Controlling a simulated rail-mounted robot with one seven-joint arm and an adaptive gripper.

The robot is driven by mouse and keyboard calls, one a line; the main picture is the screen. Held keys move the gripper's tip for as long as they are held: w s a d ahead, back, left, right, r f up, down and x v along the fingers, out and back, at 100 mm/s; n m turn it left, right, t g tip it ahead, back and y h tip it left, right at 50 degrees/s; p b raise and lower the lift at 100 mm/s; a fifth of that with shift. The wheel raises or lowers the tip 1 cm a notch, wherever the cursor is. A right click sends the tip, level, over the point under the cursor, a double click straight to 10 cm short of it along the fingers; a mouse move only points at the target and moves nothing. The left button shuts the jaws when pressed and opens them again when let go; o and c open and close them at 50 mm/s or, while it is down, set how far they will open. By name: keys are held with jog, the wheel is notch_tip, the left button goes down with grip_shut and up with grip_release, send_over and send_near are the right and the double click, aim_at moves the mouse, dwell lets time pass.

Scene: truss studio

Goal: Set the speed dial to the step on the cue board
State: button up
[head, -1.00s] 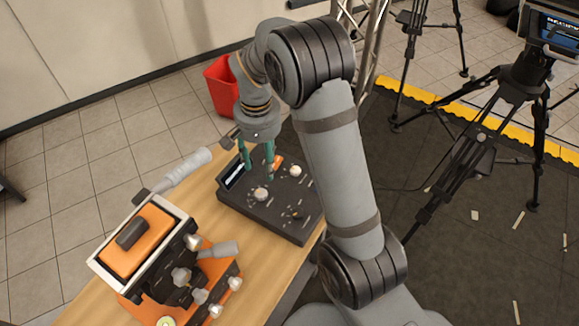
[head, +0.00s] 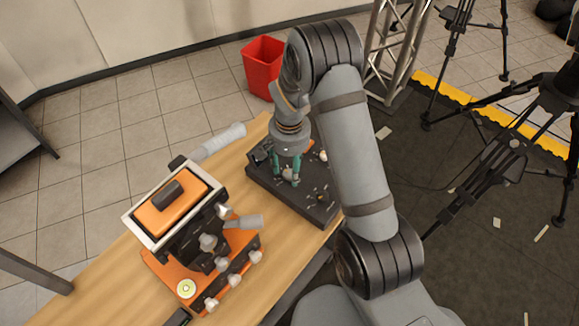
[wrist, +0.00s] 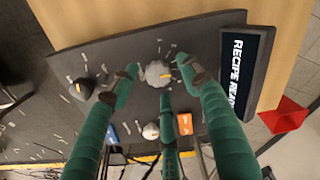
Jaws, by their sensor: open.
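A dark control panel (head: 318,207) lies on the wooden table, partly hidden behind my gripper and arm in the head view. A screen (wrist: 248,75) at the panel's side reads "RECIPE REA…", cut off. I see no readable step number.
An orange device (head: 172,208) stands left on the table. A red bin (head: 262,64) is behind.

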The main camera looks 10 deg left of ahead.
jog(key=shift+c, duration=0.9)
